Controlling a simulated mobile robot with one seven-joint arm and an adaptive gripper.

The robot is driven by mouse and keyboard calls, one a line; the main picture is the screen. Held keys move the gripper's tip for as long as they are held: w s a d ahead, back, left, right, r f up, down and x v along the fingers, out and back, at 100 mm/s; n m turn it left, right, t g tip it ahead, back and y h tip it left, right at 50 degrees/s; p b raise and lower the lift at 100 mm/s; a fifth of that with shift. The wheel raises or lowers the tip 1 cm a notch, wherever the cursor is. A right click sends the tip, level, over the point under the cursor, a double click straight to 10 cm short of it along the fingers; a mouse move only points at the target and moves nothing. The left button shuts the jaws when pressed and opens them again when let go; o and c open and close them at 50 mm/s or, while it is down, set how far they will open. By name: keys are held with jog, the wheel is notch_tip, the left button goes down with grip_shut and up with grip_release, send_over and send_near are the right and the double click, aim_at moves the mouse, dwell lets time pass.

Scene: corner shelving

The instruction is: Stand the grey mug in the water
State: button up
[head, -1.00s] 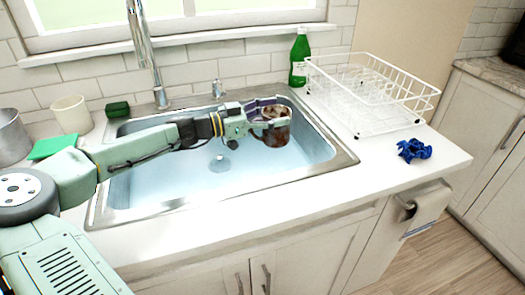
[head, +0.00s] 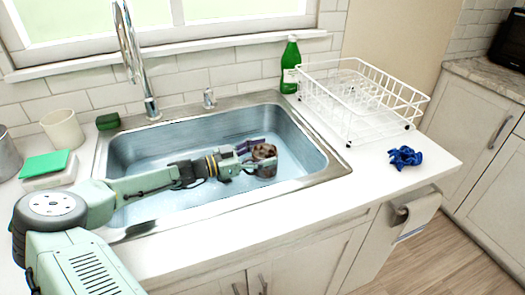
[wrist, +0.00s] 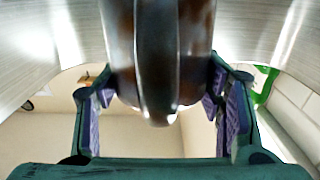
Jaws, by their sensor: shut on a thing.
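The grey mug (head: 264,152), stained with brown, is in my gripper (head: 256,158) inside the sink, toward its right end. In the wrist view the mug (wrist: 160,50) fills the upper middle, between the two purple-padded fingers of my gripper (wrist: 165,105), which is shut on it. The water (head: 150,170) is pale blue and covers the sink floor. The mug is low in the basin, at or close to the water; I cannot tell whether it touches the bottom.
The steel sink rim (head: 335,168) surrounds the basin. A white dish rack (head: 365,100) and green bottle (head: 290,65) stand to the right, with a blue cloth (head: 405,157) in front. A cream cup (head: 63,130) and green sponge (head: 45,163) are left. The faucet (head: 132,60) rises behind.

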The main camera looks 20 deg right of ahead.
jog(key=o, duration=1.9)
jog(key=shift+f, duration=0.1)
jog(key=shift+c, duration=0.2)
jog(key=a+b, duration=0.3)
jog(key=a, duration=0.4)
jog(key=shift+s+a, duration=0.15)
jog(key=shift+a, duration=0.15)
jog(key=shift+r, duration=0.2)
